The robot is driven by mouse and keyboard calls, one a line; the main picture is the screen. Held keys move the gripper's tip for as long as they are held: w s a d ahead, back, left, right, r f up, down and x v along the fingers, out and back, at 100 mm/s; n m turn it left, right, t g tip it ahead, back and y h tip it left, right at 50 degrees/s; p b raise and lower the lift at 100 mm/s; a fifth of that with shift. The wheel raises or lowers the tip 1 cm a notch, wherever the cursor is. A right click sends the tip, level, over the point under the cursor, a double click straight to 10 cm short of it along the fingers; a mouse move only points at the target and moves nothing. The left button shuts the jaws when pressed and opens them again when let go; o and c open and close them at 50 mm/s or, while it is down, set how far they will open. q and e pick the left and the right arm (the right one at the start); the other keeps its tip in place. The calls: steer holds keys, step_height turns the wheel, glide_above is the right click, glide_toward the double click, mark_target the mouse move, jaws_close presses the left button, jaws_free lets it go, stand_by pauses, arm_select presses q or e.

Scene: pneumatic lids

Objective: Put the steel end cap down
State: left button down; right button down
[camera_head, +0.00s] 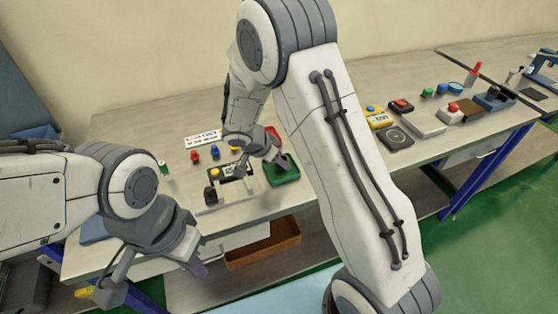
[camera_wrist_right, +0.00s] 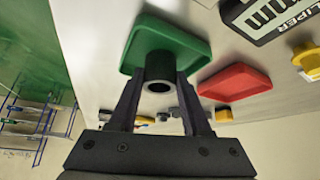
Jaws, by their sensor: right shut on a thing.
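The steel end cap (camera_wrist_right: 159,68) is a small dark grey ring-shaped piece with a round hole, seen in the right wrist view. My right gripper (camera_wrist_right: 160,80) is shut on it, one finger on each side. It is at the green tray (camera_wrist_right: 194,46), which also shows in the head view (camera_head: 283,176). I cannot tell whether the cap touches the tray floor. In the head view my right gripper (camera_head: 280,162) is at the green tray's far edge and the cap is too small to make out. My left gripper (camera_head: 200,268) hangs by the table's front edge; its jaws are unclear.
A red tray (camera_wrist_right: 235,83) lies beside the green one. Red, blue and yellow small parts (camera_head: 215,152) stand to the left. A caliper box (camera_wrist_right: 272,15) lies close by. An orange-brown bin (camera_head: 262,246) sits on the lower shelf. Several parts crowd the table's right side.

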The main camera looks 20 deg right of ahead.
steer(key=shift+f, duration=0.15)
steer(key=shift+c, duration=1.8)
jaws_free()
steer(key=shift+r+p, duration=0.3)
steer(key=shift+p, duration=0.05)
steer(key=b+v, duration=0.2)
steer(key=v, duration=0.9)
steer(key=s+a+r+n+g+y, duration=0.1)
steer(key=s+a+n+y, duration=0.2)
steer(key=s+n, duration=0.7)
steer(key=s+a+r+n+g+y, duration=0.1)
steer(key=s+a+n+y, duration=0.3)
steer(key=s+n, duration=0.6)
steer(key=s+a, duration=0.2)
steer(key=s, duration=0.5)
steer(key=shift+a+r+n+g, duration=0.3)
steer(key=shift+r, duration=0.1)
